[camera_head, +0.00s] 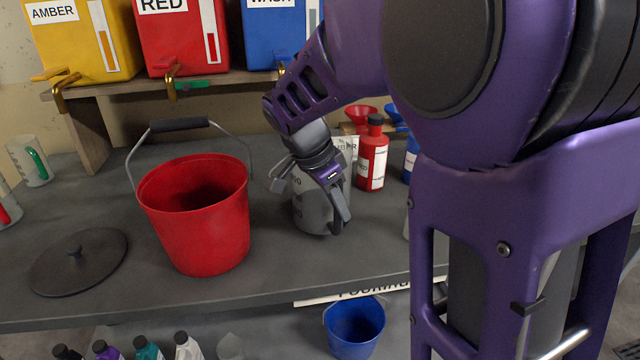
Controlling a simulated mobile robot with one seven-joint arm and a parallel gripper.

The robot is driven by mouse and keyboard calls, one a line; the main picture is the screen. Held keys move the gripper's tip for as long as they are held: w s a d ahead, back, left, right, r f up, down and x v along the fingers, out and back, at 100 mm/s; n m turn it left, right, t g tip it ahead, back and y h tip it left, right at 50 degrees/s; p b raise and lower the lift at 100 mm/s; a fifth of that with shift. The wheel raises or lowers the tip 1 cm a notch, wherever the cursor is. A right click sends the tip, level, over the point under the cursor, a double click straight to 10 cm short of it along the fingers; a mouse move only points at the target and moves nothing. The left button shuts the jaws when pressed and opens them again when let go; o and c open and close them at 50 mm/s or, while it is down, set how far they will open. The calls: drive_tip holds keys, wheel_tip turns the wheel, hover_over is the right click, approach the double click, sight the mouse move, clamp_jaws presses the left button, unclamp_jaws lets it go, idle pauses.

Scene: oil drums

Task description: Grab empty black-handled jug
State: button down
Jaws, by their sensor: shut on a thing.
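A grey, see-through jug (306,214) with dark graduation marks stands on the dark bench, right of the red bucket. My gripper (322,203) reaches down over it from above and is shut on it, with one finger on the near right side. The jug's handle is hidden behind my gripper, so its colour cannot be seen. The jug looks upright, and no coloured liquid shows in the visible part.
The red bucket (200,220) with a raised handle stands close left; a black lid (78,262) lies beyond. A red bottle (372,155) stands behind right. A green-handled jug (28,160) is far left. Drums with taps (180,40) sit on the shelf above.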

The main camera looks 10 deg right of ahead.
drive_tip(key=shift+r, duration=0.25)
